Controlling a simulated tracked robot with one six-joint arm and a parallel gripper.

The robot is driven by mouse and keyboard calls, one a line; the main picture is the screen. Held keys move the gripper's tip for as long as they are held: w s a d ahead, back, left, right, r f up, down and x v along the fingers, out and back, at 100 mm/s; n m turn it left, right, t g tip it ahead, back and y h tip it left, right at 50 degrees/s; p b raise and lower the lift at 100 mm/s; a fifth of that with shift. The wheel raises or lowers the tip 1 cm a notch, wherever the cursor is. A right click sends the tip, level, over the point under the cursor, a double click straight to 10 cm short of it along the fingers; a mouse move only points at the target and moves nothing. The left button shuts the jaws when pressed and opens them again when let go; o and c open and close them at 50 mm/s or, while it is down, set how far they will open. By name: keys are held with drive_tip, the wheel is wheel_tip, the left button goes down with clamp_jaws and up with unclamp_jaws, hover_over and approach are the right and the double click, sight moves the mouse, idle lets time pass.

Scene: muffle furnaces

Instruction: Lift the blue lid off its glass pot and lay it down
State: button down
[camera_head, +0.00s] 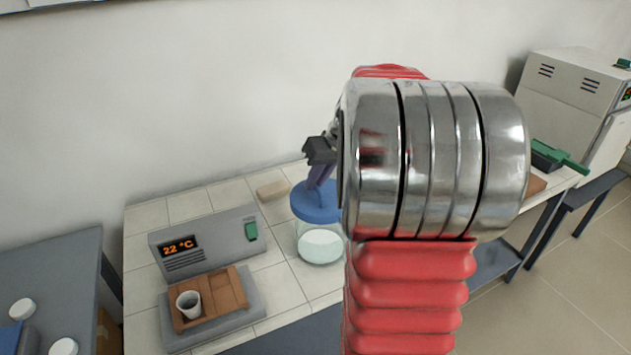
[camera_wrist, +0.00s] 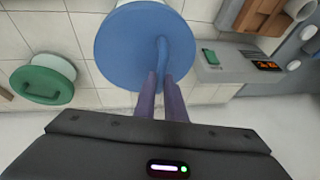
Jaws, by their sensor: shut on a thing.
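The blue lid (camera_head: 316,203) is a round disc with a raised handle, seen at the centre of the bench in the head view. It also shows face-on in the wrist view (camera_wrist: 125,48). The glass pot (camera_head: 320,246), clear with pale contents, stands directly below the lid. I cannot tell whether the lid rests on the rim or is slightly above it. My gripper (camera_head: 321,178) is above the lid, partly hidden by my own arm. In the wrist view its purple fingers (camera_wrist: 163,76) are closed on the lid's handle.
A grey device reading 22 °C (camera_head: 205,243) stands left of the pot, with a white cup (camera_head: 188,304) on its brown block. A tan block (camera_head: 273,190) lies behind. A green-lidded pot (camera_wrist: 42,84) shows in the wrist view. Tiles between device and pot are clear.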

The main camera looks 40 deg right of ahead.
drive_tip(key=shift+r, duration=0.15)
drive_tip(key=shift+r, duration=1.9)
drive_tip(key=shift+f, duration=0.25)
drive_tip(key=d+f, duration=0.1)
drive_tip(key=w+f, duration=0.1)
drive_tip(key=shift+w+d+f, duration=0.1)
drive_tip(key=shift+d+f, duration=0.25)
drive_tip(key=shift+d, duration=0.05)
drive_tip(key=shift+m+h, duration=0.3)
drive_tip(key=shift+m, duration=0.2)
drive_tip(key=w+d, duration=0.1)
drive_tip(key=d, duration=0.1)
drive_tip(key=w+d+f, duration=0.1)
drive_tip(key=d, duration=0.1)
drive_tip(key=w+d+f, duration=0.1)
drive_tip(key=w+d, duration=0.1)
drive_tip(key=shift+d+f, duration=0.1)
drive_tip(key=shift+f, duration=0.15)
drive_tip(key=w+d+r+m+h, duration=0.1)
drive_tip(key=w+d+r+m, duration=0.1)
drive_tip(key=d, duration=0.5)
drive_tip(key=shift+w+d+m, duration=0.25)
drive_tip(key=shift+w+m, duration=0.45)
drive_tip(key=shift+w, duration=0.5)
